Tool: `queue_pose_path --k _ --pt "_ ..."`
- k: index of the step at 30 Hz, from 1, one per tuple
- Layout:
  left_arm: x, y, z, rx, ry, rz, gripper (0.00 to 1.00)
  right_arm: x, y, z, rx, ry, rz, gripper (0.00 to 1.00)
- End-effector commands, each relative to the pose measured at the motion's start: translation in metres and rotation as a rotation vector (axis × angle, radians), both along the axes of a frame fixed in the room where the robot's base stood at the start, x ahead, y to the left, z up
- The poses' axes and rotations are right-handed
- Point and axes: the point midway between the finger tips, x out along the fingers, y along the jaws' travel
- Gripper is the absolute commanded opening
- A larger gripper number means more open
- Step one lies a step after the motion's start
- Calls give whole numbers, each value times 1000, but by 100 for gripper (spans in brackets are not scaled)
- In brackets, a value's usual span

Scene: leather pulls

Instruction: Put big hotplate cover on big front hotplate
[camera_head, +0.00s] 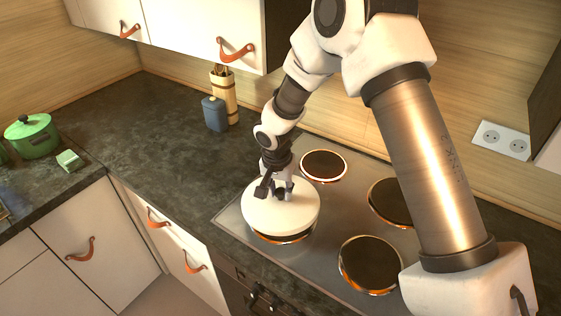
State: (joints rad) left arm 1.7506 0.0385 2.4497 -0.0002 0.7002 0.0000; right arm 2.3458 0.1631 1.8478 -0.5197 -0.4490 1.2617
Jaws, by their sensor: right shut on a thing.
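The big hotplate cover (293,216) is a round, white disc. My right gripper (275,191) is shut on it from above, at the middle of its top. The cover looks about level and hides most of the front left hotplate (283,238), whose dark front part and orange rim show below it. The cover looks shifted slightly toward the back of this hotplate in the picture. I cannot tell whether it touches the plate or hangs just above it. My left gripper is not in view.
The cooktop also has a front right hotplate (370,264), a small back left one (323,165) and a back right one (390,203) partly behind my arm. A blue jar (214,114) and a utensil holder (225,95) stand behind. A green pot (32,137) is far left.

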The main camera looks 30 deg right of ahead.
Motion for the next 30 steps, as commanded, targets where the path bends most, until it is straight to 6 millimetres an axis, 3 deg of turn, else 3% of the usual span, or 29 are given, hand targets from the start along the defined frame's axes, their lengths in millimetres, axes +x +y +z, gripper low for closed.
queue_pose_path --k 8,21,30 --pt "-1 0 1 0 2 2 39 -1 -11 -2 -7 -11 -86 0" --pt "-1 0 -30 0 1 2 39 -1 -10 -46 -6 -12 -85 0" --pt "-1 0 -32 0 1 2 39 -1 -10 -47 -7 -11 -84 0"
